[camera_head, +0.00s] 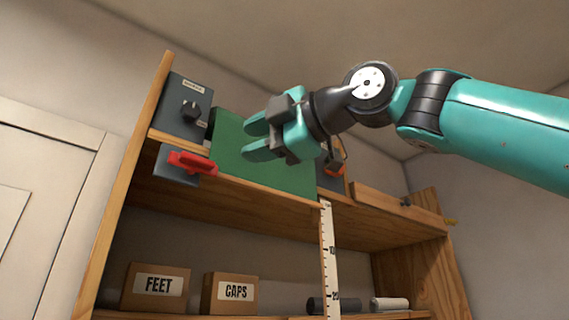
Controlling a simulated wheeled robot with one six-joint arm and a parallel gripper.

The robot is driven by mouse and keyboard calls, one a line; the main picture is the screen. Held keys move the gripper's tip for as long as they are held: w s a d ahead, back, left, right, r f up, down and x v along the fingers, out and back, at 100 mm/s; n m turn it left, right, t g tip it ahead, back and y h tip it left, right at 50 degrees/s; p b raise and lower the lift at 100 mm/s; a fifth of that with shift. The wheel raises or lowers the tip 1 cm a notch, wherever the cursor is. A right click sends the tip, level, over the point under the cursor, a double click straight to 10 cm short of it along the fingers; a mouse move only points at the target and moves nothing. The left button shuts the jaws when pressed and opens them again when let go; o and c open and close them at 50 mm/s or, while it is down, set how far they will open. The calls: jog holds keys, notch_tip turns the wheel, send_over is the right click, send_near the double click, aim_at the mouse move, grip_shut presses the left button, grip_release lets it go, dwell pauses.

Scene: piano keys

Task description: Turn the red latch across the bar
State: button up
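The red latch (193,163) is on a dark grey plate (165,170) at the front left edge of the upper shelf. Its handle lies roughly sideways, along the shelf edge. I cannot tell for certain which part is the bar. My gripper (252,138) is up and to the right of the latch, in front of a green panel (270,175). Its two teal fingers point left with a gap between them, and I see nothing in the gap. The gripper is apart from the latch.
A grey box with a black knob (191,110) stands above the latch. A white ruler (329,260) hangs from the shelf edge. A wooden rail (395,209) is at the right. Boxes marked FEET (157,286) and CAPS (232,292) stand below.

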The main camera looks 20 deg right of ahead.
jog(key=shift+p+v, duration=0.3)
jog(key=shift+v, duration=2.2)
jog(key=shift+a, duration=0.1)
